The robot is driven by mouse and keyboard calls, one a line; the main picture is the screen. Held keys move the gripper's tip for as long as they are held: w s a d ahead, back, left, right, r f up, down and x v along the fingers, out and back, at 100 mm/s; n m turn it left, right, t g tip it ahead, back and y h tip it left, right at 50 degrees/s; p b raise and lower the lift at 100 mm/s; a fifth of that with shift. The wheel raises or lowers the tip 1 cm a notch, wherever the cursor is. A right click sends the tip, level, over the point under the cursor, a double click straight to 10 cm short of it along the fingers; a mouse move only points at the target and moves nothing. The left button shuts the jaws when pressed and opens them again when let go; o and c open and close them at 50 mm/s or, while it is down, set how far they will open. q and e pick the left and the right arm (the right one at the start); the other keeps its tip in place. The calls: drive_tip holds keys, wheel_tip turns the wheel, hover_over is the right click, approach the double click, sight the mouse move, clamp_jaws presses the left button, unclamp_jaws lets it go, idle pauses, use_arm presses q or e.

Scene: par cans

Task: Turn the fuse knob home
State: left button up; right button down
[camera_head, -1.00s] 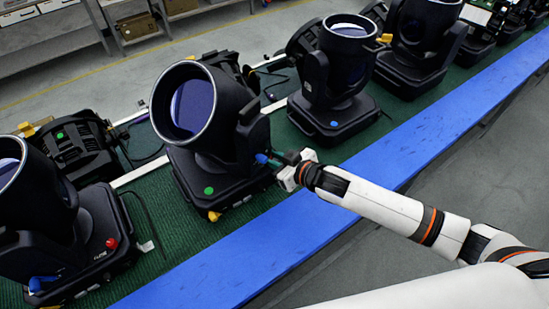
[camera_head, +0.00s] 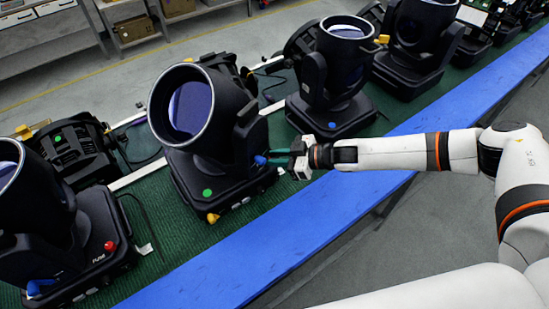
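A red knob (camera_head: 110,245) sits on the base of the black par can at the far left (camera_head: 38,205), above small white lettering that appears to read FUSE. My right gripper (camera_head: 272,158) reaches in from the right to the side of the middle par can (camera_head: 207,112). Its fingertips are at a blue knob (camera_head: 260,160) low on that can's base. The fingers are too small and dark to tell whether they are closed on it. A yellow knob (camera_head: 213,217) is at the base's front corner and a green dot (camera_head: 207,193) is on its top. My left gripper is not in view.
The cans stand on a green mat (camera_head: 165,215) with a blue strip (camera_head: 240,262) along its near edge. Another can (camera_head: 340,75) stands behind to the right, and more follow. Grey shelves (camera_head: 50,35) stand at the back. Grey floor is clear at lower right.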

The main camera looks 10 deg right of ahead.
drive_tip(key=shift+w+d+n+g+y, duration=0.1)
drive_tip(key=shift+w+n+g+y, duration=0.1)
drive_tip(key=shift+n+g, duration=0.35)
drive_tip(key=shift+w+d+n+g+y, duration=0.1)
drive_tip(key=shift+w+n+g+y, duration=0.1)
drive_tip(key=shift+n+g, duration=0.35)
drive_tip(key=shift+w+f+n+g+y+b, duration=0.15)
drive_tip(key=shift+n+g+y+b, duration=0.15)
drive_tip(key=shift+n+g+b, duration=0.6)
drive_tip(key=n+g+b, duration=0.3)
drive_tip(key=b, duration=0.2)
drive_tip(key=w+n+g+b, duration=0.1)
drive_tip(key=n+g+b, duration=0.2)
drive_tip(key=g+b, duration=0.1)
drive_tip(key=shift+a+f+b, duration=0.1)
drive_tip(key=shift+f+b, duration=0.05)
drive_tip(key=shift+b, duration=0.5)
drive_tip(key=shift+w+r+n+g+h+b, duration=0.1)
drive_tip(key=shift+r+n+g+h+b, duration=0.25)
drive_tip(key=shift+g+b, duration=0.45)
drive_tip(key=c, duration=1.6)
unclamp_jaws()
